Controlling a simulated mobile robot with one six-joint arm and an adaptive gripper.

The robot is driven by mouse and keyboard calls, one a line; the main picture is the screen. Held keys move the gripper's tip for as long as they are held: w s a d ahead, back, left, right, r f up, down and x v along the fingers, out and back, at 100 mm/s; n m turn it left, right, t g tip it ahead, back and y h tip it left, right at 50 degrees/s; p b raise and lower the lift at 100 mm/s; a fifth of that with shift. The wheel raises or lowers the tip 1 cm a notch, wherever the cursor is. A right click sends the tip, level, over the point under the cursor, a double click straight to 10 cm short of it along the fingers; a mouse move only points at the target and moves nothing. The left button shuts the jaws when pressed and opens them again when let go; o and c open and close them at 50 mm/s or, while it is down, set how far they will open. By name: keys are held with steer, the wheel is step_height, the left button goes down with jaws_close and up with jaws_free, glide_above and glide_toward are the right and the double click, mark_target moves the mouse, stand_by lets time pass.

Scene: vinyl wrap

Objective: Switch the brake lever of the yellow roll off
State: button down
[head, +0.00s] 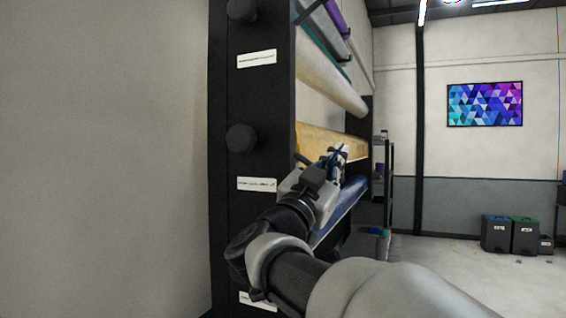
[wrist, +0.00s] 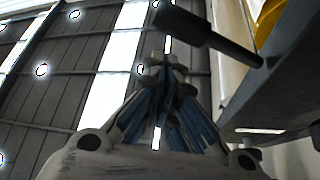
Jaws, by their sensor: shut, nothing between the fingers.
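The yellow roll (head: 325,141) lies in the black rack in the head view, just behind and above my gripper (head: 338,157). A strip of the yellow roll (wrist: 272,22) shows at the top right of the wrist view. A black lever with a thick, dark grip end (wrist: 182,24) runs from the top centre to the rack bracket on the right. My gripper (wrist: 164,66) is shut and empty, its fingertips just below the lever's grip end in that view. I cannot tell whether they touch it. The lever's setting is not clear.
The black rack upright (head: 250,115) with round knobs and white labels stands left of my arm. A cream roll (head: 330,82) hangs above the yellow one and a blue roll (head: 340,210) below. Open floor (head: 450,275) lies to the right, with bins (head: 510,234) farther back.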

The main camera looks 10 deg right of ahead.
steer(key=shift+w+a+f+m+g+h+b, duration=0.1)
steer(key=shift+f+m+g+h+b, duration=0.15)
steer(key=shift+f+m+g, duration=0.45)
steer(key=shift+a+f+m+g+h+b, duration=0.1)
steer(key=shift+f+m+g+h+b, duration=0.15)
steer(key=shift+m, duration=0.7)
steer(key=shift+w+a+f+m+g+h+b, duration=0.15)
steer(key=shift+f+m+g+h, duration=0.2)
steer(key=shift+m+g, duration=0.35)
steer(key=shift+s+f+m, duration=0.1)
steer(key=shift+m, duration=0.15)
steer(key=v, duration=1.2)
steer(key=shift+s+d+f, duration=0.1)
steer(key=shift+d, duration=0.05)
